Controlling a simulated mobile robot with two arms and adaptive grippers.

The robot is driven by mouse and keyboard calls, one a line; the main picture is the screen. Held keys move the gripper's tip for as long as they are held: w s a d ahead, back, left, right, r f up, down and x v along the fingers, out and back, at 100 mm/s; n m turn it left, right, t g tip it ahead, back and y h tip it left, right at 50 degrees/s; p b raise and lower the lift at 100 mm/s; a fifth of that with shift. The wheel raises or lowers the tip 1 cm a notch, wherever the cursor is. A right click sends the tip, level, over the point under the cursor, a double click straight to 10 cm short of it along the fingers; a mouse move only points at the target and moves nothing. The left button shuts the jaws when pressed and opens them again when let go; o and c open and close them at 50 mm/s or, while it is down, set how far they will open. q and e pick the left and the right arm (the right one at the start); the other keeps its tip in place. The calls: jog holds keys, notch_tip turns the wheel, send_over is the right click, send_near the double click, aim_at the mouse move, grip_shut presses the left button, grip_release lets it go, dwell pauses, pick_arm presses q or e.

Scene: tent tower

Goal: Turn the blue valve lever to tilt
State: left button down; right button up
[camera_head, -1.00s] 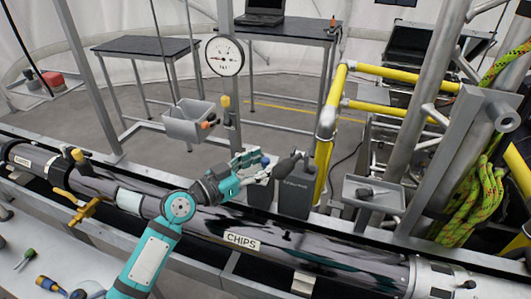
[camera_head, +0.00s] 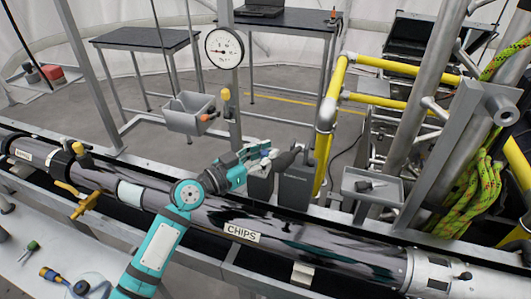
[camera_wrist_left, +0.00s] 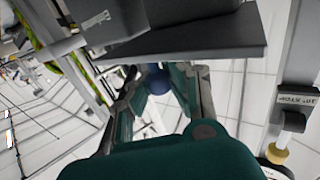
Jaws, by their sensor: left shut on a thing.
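The blue knob of the valve lever (camera_wrist_left: 157,79) shows between my gripper's fingers in the left wrist view. In the head view the lever is mostly hidden by the fingers. My left gripper (camera_head: 262,153) is teal and grey and is shut on the lever, beside two dark grey boxes behind the long pipe. In the left wrist view my left gripper (camera_wrist_left: 160,92) has one finger on each side of the knob, under a grey plate. The lever's angle cannot be told. My right gripper is not in view.
A dark pipe (camera_head: 330,250) labelled CHIPS runs across the front. A grey bin (camera_head: 188,115) and a gauge (camera_head: 224,48) stand behind on the left. Yellow pipes (camera_head: 330,105) rise right of the dark boxes (camera_head: 294,188). A small grey tray (camera_head: 373,188) is further right.

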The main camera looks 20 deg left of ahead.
pick_arm(q)
jog(key=shift+d+f, duration=0.1)
jog(key=shift+f, duration=0.2)
dwell(1.4)
jog(key=c, duration=1.2)
grip_release()
jog(key=shift+s+r, duration=0.15)
jog(key=shift+r, duration=0.05)
jog(key=shift+o, duration=0.2)
jog(key=shift+a, duration=0.2)
jog(key=v, duration=1.1)
jog(key=shift+s, duration=0.3)
jog(key=shift+a, duration=0.15)
